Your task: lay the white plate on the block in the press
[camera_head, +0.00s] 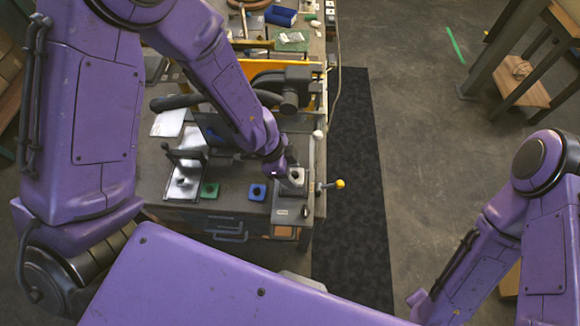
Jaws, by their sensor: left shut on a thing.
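The small white plate (297,175), with a dark centre, is at the press near the front right corner of the workbench. My left gripper (287,181) comes down beside it and is shut on it; the wrist hides most of the fingers. The press base (289,209) is a grey upright-edged fixture around and below the plate. The block under the plate is mostly hidden, and I cannot tell whether plate and block touch. My right arm shows at the lower right, but its gripper is not visible.
A blue plate (257,192) and a green plate (209,190) lie on the workbench (153,182) left of the press. A lever with a yellow knob (340,184) sticks out to the right, and a white knob (318,134) stands behind. Dark floor matting (350,230) is clear.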

